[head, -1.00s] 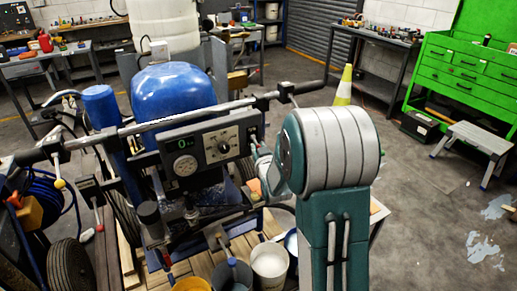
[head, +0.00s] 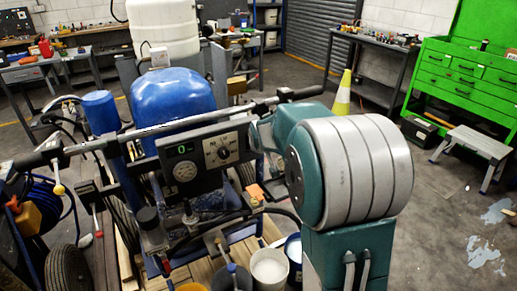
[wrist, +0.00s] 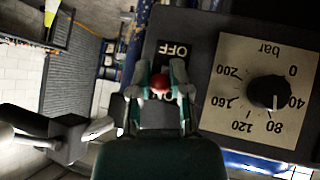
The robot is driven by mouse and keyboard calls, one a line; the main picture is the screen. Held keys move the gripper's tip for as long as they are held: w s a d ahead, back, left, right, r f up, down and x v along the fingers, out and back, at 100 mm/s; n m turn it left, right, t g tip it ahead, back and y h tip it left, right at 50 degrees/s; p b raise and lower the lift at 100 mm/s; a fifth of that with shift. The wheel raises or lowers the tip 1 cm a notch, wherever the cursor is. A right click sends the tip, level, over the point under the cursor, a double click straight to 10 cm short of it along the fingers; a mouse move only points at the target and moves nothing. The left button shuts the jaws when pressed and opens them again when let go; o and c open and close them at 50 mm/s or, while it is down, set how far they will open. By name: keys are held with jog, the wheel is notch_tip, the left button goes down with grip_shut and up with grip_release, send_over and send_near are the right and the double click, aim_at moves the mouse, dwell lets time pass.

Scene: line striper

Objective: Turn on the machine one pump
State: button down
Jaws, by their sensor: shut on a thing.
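The machine's grey control panel (head: 181,163) carries a green display, a round gauge and a black dial (head: 222,153). The display reads 0. In the wrist view, the dial (wrist: 268,92) sits on a pale plate marked in bar and appears upside down. Left of it is a dark switch plate (wrist: 173,50) with OFF at the top and partly hidden lettering lower down. My gripper (wrist: 160,82) is shut on the red switch knob (wrist: 160,84), with one finger on each side. In the head view my arm hides the gripper and the switch.
The machine's handlebar (head: 205,122) runs above the panel. A blue tank (head: 171,100) stands behind it. Buckets (head: 269,267) stand below the panel.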

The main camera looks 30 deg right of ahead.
jog(key=shift+w+r+g, duration=0.2)
jog(key=shift+r+g, duration=0.05)
jog(key=shift+g, duration=0.15)
dwell(0.3)
jog(key=c, duration=0.6)
grip_release()
jog(key=shift+a, duration=0.1)
jog(key=v, duration=1.2)
jog(key=shift+w, duration=0.1)
